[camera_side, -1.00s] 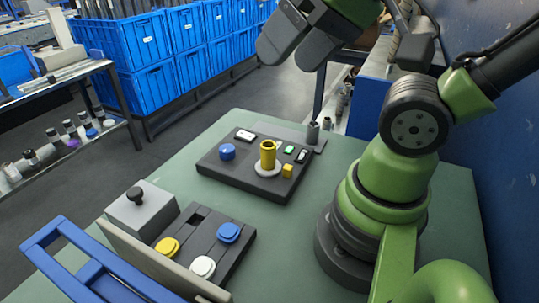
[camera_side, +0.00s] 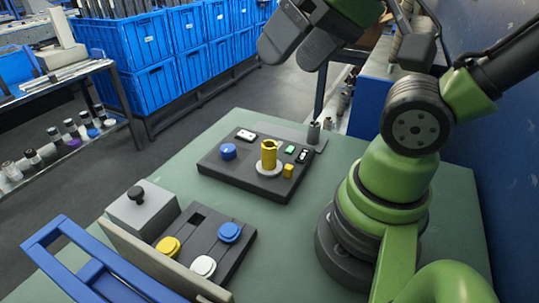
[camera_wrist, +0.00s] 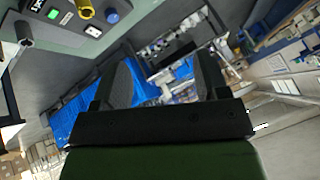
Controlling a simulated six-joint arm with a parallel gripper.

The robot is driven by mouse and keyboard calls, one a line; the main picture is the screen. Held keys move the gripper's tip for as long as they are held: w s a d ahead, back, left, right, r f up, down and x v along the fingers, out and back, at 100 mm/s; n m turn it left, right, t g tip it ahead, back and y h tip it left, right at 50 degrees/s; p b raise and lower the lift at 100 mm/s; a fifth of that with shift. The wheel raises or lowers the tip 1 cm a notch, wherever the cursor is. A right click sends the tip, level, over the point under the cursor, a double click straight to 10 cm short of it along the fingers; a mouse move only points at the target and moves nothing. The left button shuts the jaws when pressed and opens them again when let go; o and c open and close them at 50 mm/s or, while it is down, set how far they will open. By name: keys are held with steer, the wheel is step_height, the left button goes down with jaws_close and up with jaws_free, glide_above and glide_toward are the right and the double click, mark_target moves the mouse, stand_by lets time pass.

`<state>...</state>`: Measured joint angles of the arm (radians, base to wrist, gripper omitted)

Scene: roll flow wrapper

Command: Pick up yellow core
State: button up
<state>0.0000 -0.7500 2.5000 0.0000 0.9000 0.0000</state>
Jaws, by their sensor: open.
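The yellow core (camera_side: 269,153) stands upright on a white round base on the dark fixture plate (camera_side: 228,173). In the wrist view the yellow core (camera_wrist: 85,8) is partly cut off at the top edge. My gripper (camera_side: 290,52) is high above the table and away from the core, toward the top of the side view. In the wrist view my gripper (camera_wrist: 165,72) has its two dark fingers spread apart, with nothing between them.
A second dark panel (camera_side: 205,238) with yellow, white and blue discs is nearer. Blue crates (camera_side: 150,92) stand beyond the green table (camera_side: 330,175).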

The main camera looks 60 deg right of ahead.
steer(key=n+g+h, duration=0.1)
steer(key=g+h, duration=0.1)
steer(key=g, duration=0.5)
glide_above(271, 148)
steer(key=f, duration=1.5)
steer(key=shift+w+d+f, duration=0.3)
step_height(271, 148, down, 5)
steer(key=shift+d, duration=0.15)
steer(key=shift+s+f, duration=0.1)
steer(key=shift+f, duration=2.8)
steer(key=shift+c, duration=0.2)
steer(key=c, duration=1)
